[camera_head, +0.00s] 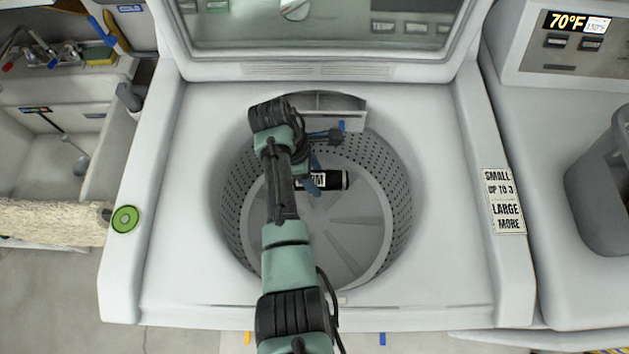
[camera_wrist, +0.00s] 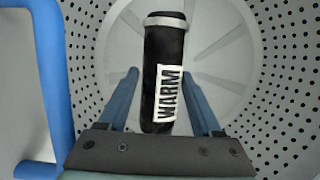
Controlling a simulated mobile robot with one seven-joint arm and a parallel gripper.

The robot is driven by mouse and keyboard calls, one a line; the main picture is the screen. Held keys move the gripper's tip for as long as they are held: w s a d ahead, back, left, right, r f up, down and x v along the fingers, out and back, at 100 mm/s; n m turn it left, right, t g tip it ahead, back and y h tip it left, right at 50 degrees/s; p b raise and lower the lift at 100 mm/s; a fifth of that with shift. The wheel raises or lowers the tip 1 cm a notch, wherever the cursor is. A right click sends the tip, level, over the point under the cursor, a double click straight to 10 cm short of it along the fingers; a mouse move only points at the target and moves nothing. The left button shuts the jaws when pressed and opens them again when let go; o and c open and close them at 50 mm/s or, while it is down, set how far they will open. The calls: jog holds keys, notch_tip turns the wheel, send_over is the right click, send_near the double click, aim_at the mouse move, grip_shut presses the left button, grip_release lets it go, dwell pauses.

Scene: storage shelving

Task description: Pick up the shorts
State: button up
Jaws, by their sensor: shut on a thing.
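No garment that I can clearly recognise as shorts shows in either view. A black, roll-like item (camera_wrist: 165,50) with a white band at its far end and a white "WARM" label lies between the blue fingers of my gripper (camera_wrist: 159,76). My gripper is shut on it. In the head view the black item (camera_head: 335,180) shows inside the washer drum, with my gripper (camera_head: 315,172) at it. My arm hides part of the drum and part of the item.
The washer drum (camera_head: 395,190) has a perforated wall around my gripper, and its floor looks otherwise empty. The washer lid (camera_head: 320,70) stands open behind. A blue handle-like bar (camera_wrist: 52,80) is close at left in the wrist view. A grey bin (camera_head: 600,190) stands at right.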

aim_at(315, 174)
notch_tip(315, 174, up, 16)
jog(key=p, duration=0.3)
